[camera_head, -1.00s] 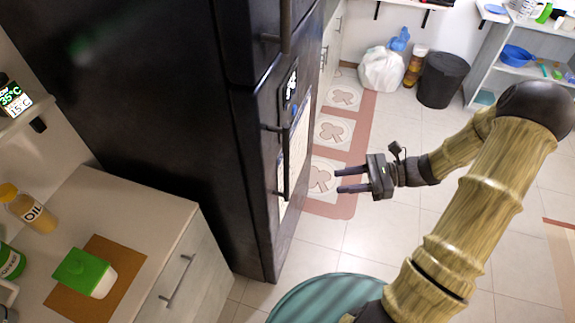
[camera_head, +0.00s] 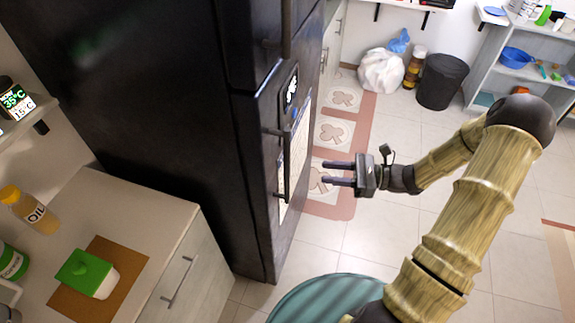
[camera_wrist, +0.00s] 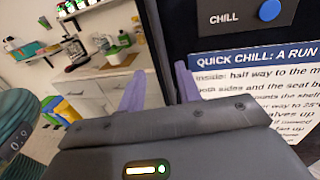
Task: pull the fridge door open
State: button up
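The tall black fridge (camera_head: 160,110) stands left of centre in the head view, its front facing right. Its lower door has a dark vertical bar handle (camera_head: 286,165) beside a white notice (camera_head: 299,140). In the wrist view the notice (camera_wrist: 255,85) is on the right. My gripper (camera_head: 325,173) is open and empty, fingers pointing at the door, apart from the handle in the head view. In the wrist view the two purple fingers (camera_wrist: 158,86) are spread, with a dark vertical bar, seemingly the handle (camera_wrist: 153,50), beyond and between them.
A black bin (camera_head: 443,82) and white bag (camera_head: 381,71) stand at the back. The floor (camera_head: 400,230) around my gripper is clear.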

aim_at(287, 168)
jog(key=a+p, duration=0.1)
jog(key=a, duration=0.3)
jog(key=w+a, duration=0.1)
jog(key=a, duration=0.3)
jog(key=w+a+p, duration=0.1)
jog(key=a, duration=0.2)
jog(key=shift+a+p, duration=0.3)
jog(key=shift+a, duration=0.1)
grip_shut()
